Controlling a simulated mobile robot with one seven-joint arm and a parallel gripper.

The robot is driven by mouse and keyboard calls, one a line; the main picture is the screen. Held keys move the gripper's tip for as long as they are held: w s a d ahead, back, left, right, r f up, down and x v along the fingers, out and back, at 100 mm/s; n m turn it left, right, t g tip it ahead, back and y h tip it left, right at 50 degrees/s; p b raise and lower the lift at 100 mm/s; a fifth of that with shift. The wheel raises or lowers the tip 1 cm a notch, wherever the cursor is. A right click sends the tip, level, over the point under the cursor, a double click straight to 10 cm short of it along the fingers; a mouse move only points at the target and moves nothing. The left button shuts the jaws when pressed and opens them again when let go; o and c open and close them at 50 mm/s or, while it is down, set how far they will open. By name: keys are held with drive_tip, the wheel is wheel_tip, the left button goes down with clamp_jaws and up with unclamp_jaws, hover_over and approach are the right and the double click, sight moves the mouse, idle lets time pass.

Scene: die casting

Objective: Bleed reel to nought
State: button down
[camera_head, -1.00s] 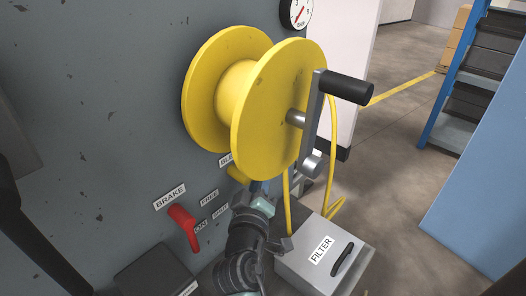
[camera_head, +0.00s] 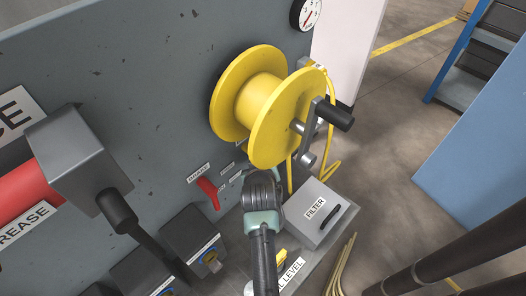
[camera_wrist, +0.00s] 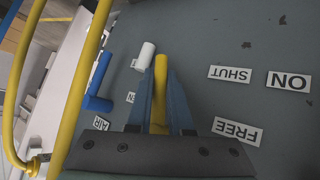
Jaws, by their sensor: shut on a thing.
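The yellow reel (camera_head: 289,122) stands out from the grey panel, with a crank and a black grip (camera_head: 335,115) on its right face. In the wrist view, my gripper (camera_wrist: 159,82) is shut on a yellow lever (camera_wrist: 160,92), its two blue fingers on either side of the shaft. The lever's own label cannot be read. In the head view my gripper is hidden behind my wrist, below the reel. A round gauge (camera_head: 307,13) is above the reel; its red needle is too small to read.
A red brake lever (camera_head: 208,190) is left of my wrist. White (camera_wrist: 145,56) and blue (camera_wrist: 98,85) handles stand left of the yellow lever. The yellow hose (camera_wrist: 88,75) crosses the left side. A grey filter box (camera_head: 312,215) stands close right of my arm.

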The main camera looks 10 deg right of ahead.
drive_tip(key=shift+s+a+f+g+y, duration=0.1)
drive_tip(key=shift+a+g+y, duration=0.05)
drive_tip(key=shift+g+y, duration=0.15)
idle(0.4)
drive_tip(key=c, duration=0.8)
unclamp_jaws()
drive_tip(key=shift+c, duration=0.2)
drive_tip(key=v, duration=0.7)
drive_tip(key=shift+s, duration=0.2)
drive_tip(key=shift+c, duration=0.2)
